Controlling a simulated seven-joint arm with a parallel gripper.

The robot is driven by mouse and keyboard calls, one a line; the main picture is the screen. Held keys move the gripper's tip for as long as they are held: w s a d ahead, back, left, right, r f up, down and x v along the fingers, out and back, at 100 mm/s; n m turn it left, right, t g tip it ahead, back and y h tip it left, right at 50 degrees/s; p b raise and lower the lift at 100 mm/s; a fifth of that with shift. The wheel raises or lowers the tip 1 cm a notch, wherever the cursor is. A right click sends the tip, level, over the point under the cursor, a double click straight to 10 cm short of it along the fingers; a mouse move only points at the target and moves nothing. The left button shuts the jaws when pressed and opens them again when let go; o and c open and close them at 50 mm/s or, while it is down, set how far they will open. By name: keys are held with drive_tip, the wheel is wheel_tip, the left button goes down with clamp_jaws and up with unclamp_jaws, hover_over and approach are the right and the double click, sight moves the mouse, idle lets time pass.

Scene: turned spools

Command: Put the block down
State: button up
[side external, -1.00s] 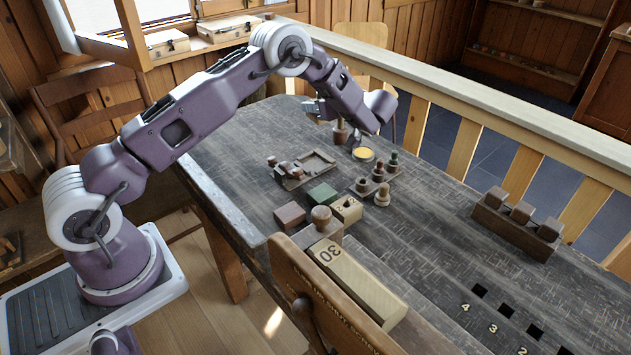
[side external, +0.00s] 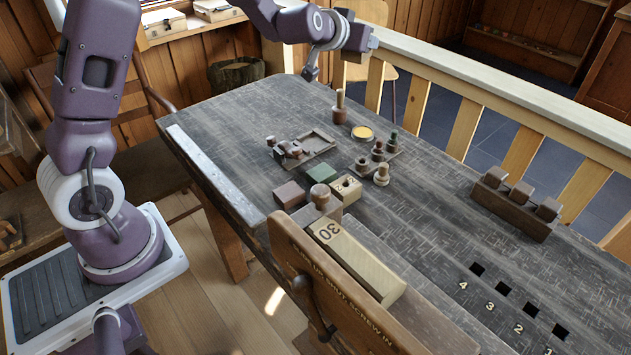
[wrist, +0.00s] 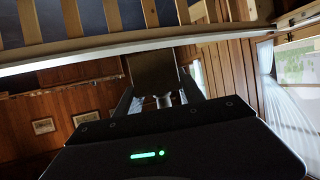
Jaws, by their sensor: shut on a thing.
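My gripper (wrist: 157,92) is raised in the air and tipped away from the table, its wrist camera showing the wall and windows upside down. Its two fingers are shut on a dark brown block (wrist: 151,68), seen between them in the wrist view. In the side view my gripper (side external: 362,44) is small, high above the table's far end, near the railing; the block's outline there is hard to tell from the fingers. A reddish block (side external: 289,194), a green block (side external: 319,172) and a pale numbered block (side external: 345,190) stand together on the table (side external: 430,210).
A tray (side external: 322,143), a yellow dish (side external: 362,133), an upright peg (side external: 340,106) and small spools (side external: 382,174) occupy the far half. A rack (side external: 512,212) stands right, near the railing (side external: 470,80). Numbered holes (side external: 502,288) are at front right.

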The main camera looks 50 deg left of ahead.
drive_tip(key=s+d+f+m+h, duration=0.35)
drive_tip(key=s+d+h, duration=0.2)
drive_tip(key=s, duration=0.35)
hover_over(288, 136)
wheel_tip(288, 136, down, 13)
drive_tip(key=shift+m+t+y, duration=0.25)
drive_tip(key=shift+t+y, duration=0.15)
drive_tip(key=shift+y, duration=0.05)
wheel_tip(288, 136, down, 11)
drive_tip(key=shift+r, duration=0.15)
drive_tip(key=o, duration=1.4)
drive_tip(key=shift+c, duration=0.2)
